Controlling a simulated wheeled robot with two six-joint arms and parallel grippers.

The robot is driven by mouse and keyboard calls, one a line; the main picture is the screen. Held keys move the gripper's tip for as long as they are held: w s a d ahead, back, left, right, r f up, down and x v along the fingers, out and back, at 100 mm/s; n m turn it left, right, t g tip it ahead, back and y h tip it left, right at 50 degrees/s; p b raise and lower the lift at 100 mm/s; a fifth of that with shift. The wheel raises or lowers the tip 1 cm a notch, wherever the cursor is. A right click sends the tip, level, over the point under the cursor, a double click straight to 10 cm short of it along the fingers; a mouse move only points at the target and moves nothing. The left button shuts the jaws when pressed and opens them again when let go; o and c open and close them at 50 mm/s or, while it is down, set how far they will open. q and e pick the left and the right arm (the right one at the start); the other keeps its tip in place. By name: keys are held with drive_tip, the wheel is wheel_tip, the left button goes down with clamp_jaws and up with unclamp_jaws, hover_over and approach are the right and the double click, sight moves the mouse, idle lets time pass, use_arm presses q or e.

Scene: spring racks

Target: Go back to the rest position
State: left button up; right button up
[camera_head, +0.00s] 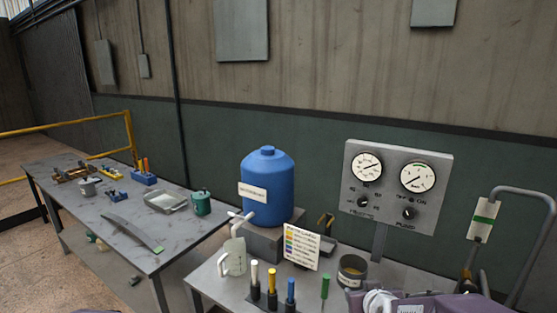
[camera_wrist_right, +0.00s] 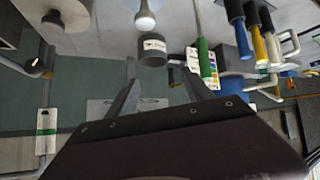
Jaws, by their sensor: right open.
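My right gripper (camera_wrist_right: 158,68) shows in the right wrist view, where the picture is upside down. Its two grey fingers are apart with nothing between them. A dark labelled can (camera_wrist_right: 152,50) and a white rounded object (camera_wrist_right: 145,20) appear beyond the fingertips. In the head view a purple part of my right arm (camera_head: 440,304) shows at the bottom right edge; the fingers are not clear there.
The near table (camera_head: 208,285) holds a blue tank (camera_head: 267,185), a white jug (camera_head: 233,256), several coloured-handled tools, a colour chart (camera_head: 302,246) and a can (camera_head: 352,271). A gauge panel (camera_head: 393,187) stands behind. A bent grey pipe (camera_head: 548,225) rises at right. Another table (camera_head: 75,215) stands left.

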drive_tip(key=s+a+f+g+b, duration=0.2)
drive_tip(key=s+f+g+b, duration=0.1)
drive_tip(key=s+f, duration=0.5)
drive_tip(key=s+a+f+g+y+b, duration=0.1)
drive_tip(key=s+f+g+b, duration=0.2)
drive_tip(key=s+f+g, duration=0.3)
drive_tip(key=s+f, duration=0.3)
drive_tip(key=s, duration=0.2)
drive_tip(key=shift+a, duration=0.4)
drive_tip(key=shift+r, duration=0.1)
idle(0.4)
